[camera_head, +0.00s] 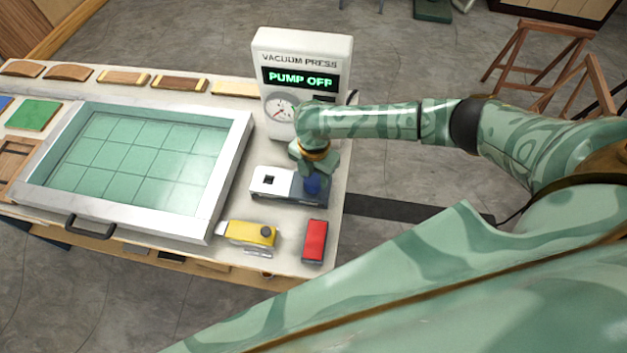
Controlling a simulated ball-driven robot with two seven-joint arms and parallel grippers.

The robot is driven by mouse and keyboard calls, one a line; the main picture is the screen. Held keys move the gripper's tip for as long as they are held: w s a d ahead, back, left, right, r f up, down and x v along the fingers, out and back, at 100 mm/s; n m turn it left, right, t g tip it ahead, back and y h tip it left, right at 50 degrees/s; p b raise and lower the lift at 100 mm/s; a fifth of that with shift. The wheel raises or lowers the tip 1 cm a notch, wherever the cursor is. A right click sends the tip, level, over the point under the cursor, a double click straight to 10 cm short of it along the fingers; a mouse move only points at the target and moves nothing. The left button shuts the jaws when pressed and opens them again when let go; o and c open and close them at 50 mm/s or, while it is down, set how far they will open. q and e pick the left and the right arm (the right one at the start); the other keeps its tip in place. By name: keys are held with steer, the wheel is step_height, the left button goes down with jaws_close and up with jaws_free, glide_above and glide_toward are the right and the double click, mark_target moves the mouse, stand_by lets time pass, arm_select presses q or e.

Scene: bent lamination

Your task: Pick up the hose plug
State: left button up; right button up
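My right gripper (313,172) points down over the right end of a white and dark holder (270,181) on the bench. A small blue piece (313,184), which may be the hose plug, shows right at its fingertips. The gripper covers part of it, and I cannot tell whether the fingers are closed on it or only around it. The holder has a small black square on its white top. My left gripper is not in view.
The vacuum press unit (303,50) stands behind my gripper, reading "PUMP OFF". A framed green press bed (228,160) fills the bench to the left. A yellow tool (248,233) and a red block (314,240) lie in front. Curved wood pieces (123,77) line the back.

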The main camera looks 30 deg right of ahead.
steer(key=shift+c, duration=0.7)
steer(key=shift+r, duration=0.25)
step_height(320, 180, up, 2)
steer(key=shift+r+p, duration=0.15)
steer(key=shift+p, duration=0.25)
steer(key=s+a+r+p, duration=0.4)
steer(key=s+a+r, duration=0.5)
steer(key=s+r, duration=0.1)
steer(key=shift+s+a+p, duration=0.2)
steer(key=shift+p, duration=0.1)
